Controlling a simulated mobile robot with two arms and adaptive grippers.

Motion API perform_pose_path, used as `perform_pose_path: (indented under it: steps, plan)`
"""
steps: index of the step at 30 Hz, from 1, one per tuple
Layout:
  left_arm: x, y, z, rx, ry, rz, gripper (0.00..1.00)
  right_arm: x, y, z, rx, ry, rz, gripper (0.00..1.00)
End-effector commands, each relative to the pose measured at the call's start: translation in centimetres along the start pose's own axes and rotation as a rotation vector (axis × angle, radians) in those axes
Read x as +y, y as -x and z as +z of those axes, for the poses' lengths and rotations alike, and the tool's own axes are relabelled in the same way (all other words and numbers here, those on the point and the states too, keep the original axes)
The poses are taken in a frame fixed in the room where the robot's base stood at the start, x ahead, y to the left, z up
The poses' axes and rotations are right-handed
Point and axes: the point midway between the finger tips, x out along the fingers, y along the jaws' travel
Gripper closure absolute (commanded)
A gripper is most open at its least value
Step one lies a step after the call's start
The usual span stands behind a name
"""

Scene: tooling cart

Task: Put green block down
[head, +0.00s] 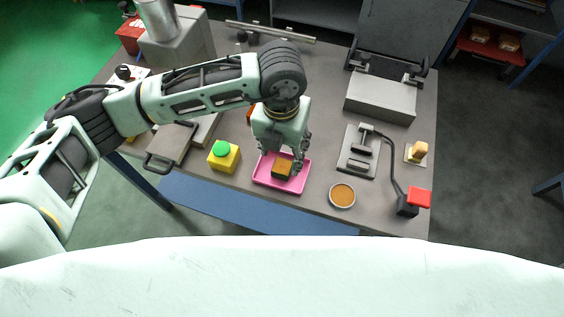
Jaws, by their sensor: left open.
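My left gripper (281,159) points down over a pink tray (263,179) near the table's front edge. Its fingers are apart. A small block (283,170) with orange-brown and dark faces sits in the tray, just below the fingers. I cannot tell whether a finger touches it. No plainly green block shows; the block in the tray does not look green from here. My right gripper is not in view.
A round dish (342,195) lies to the right. Further right are a grey plate fixture (349,170) and a red-ended cabled device (418,197). A grey box (381,98) stands behind.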

Motion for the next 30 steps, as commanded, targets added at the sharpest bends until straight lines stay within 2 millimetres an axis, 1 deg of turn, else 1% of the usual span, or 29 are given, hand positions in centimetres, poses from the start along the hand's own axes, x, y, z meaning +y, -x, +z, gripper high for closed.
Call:
perform_pose_path:
  steps: [1, 6, 10, 15, 30]
  plan:
    - [-0.1, 0.8, 0.1, -0.006, -0.003, -0.001, 0.46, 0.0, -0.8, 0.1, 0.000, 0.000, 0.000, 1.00]
    - [0.0, 3.7, 0.1, -0.003, -0.001, 0.000, 0.46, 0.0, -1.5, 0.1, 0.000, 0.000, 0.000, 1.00]
    - [0.0, 4.8, 0.0, -0.001, -0.001, 0.000, 0.46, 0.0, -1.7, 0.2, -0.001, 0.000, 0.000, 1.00]
    - [0.0, 5.3, -0.1, 0.001, -0.001, 0.001, 0.46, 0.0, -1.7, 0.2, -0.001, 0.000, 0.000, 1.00]
    - [0.0, 5.2, -0.1, 0.001, -0.001, 0.000, 0.46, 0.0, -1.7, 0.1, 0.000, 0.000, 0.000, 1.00]
